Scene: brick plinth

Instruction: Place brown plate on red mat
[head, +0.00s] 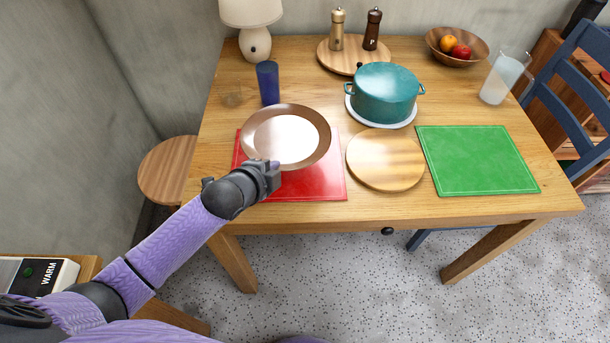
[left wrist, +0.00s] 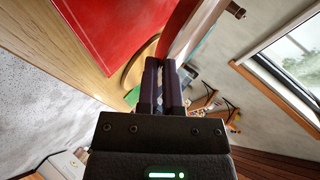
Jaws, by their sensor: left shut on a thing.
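The brown plate (head: 248,150), with a wide brown rim and a white centre, is over the upper left part of the red mat (head: 325,184). It covers part of the mat and reaches past its far edge. My left gripper (head: 272,170) is shut on the near rim of the plate. In the left wrist view the closed fingers (left wrist: 161,88) point along the mat (left wrist: 112,32), and the plate (left wrist: 187,32) shows nearly edge-on beyond them. The plate looks a little above the mat, but I cannot tell the exact gap. My right gripper is out of view.
A blue cup (head: 267,84) stands just behind the plate. A round wooden board (head: 386,160) lies right of the red mat, with a green mat (head: 478,160) further right. A teal pot (head: 385,92) stands behind the board. The table's front strip is clear.

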